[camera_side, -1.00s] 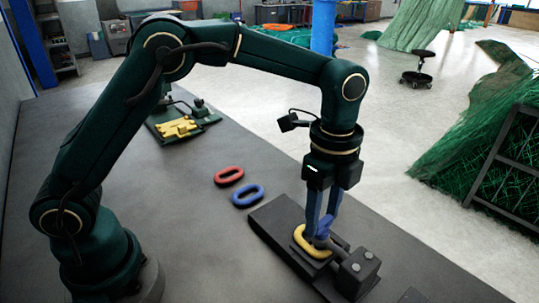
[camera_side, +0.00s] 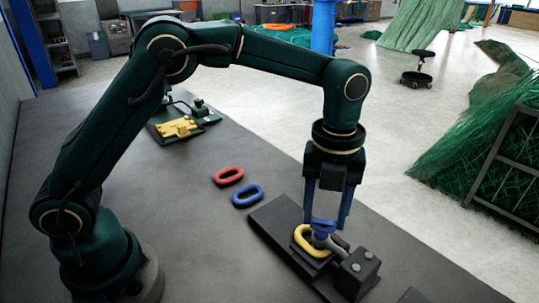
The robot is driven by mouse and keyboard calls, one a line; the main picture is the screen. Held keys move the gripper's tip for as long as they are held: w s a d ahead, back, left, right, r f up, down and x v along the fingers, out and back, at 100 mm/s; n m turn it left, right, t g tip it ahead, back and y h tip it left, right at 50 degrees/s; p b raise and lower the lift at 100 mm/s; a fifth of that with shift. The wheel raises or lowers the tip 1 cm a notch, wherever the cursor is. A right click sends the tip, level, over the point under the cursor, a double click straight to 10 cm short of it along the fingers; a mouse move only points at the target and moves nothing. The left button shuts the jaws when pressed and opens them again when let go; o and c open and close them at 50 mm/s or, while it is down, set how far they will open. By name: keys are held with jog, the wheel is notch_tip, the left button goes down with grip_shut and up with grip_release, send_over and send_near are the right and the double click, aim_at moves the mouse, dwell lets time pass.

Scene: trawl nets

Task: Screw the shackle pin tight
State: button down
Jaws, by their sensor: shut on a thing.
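My gripper (camera_side: 325,222) points straight down over the dark fixture plate (camera_side: 272,222) on the bench. Its two blue fingers stand on either side of the blue head of the shackle pin (camera_side: 323,226) and are shut on it. The grey shackle (camera_side: 334,243) lies below the pin head, in front of the clamp block (camera_side: 357,269). A yellow link (camera_side: 303,243) lies around the shackle end on the plate's raised part. The pin's thread and its seat in the shackle are hidden by the head and the fingers.
A red link (camera_side: 229,176) and a blue link (camera_side: 248,196) lie loose on the bench (camera_side: 185,235), left of the plate. A green board with a yellow part (camera_side: 179,128) stands farther back. The bench between them is clear.

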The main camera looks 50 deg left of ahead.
aim_at(325, 221)
jog(key=m, duration=0.3)
jog(key=shift+d+r+m, duration=0.1)
jog(key=shift+m, duration=2.1)
jog(key=shift+c, duration=1.4)
grip_release()
jog(key=shift+r, duration=2.55)
